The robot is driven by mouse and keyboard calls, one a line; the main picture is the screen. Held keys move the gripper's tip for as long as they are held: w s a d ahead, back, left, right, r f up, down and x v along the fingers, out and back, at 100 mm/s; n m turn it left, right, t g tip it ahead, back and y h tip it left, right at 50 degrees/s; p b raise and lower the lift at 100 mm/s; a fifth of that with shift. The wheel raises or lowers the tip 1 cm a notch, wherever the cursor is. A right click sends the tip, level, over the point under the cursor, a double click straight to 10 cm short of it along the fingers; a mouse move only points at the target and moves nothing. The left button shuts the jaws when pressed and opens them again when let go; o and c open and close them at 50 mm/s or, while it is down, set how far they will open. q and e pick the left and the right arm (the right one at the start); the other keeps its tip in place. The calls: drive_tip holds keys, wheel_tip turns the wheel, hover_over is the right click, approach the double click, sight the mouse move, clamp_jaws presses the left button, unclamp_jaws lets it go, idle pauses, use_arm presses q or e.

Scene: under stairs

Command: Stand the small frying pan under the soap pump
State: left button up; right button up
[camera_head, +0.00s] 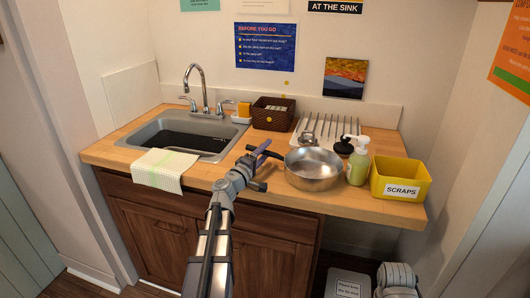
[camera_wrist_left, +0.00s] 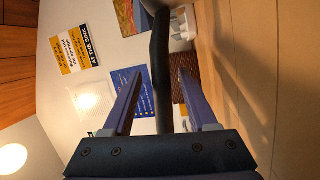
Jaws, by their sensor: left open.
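The frying pan (camera_head: 313,178), a silver pan with a dark handle, sits on the wooden counter near its front edge. Its handle (camera_wrist_left: 161,50) points left, towards my left gripper (camera_head: 264,164). In the left wrist view the dark handle runs between the two purple fingers of my open left gripper (camera_wrist_left: 162,75), with gaps showing on both sides. The soap pump (camera_head: 358,167), a pale green bottle with a white pump head, stands upright just right of the pan. My right gripper is not in view.
A yellow scraps box (camera_head: 399,180) stands right of the soap pump. Behind are a white drying rack (camera_head: 325,130) and a brown basket (camera_head: 272,113). The sink (camera_head: 185,135) and a hanging towel (camera_head: 158,168) are on the left. A lidded bin (camera_head: 348,284) is below.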

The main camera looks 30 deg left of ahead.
use_arm(q)
drive_tip(key=s, duration=0.4)
drive_tip(key=s+f+b, duration=0.1)
drive_tip(key=s, duration=0.7)
drive_tip(key=shift+a+f, duration=0.2)
drive_tip(key=shift+a, duration=0.1)
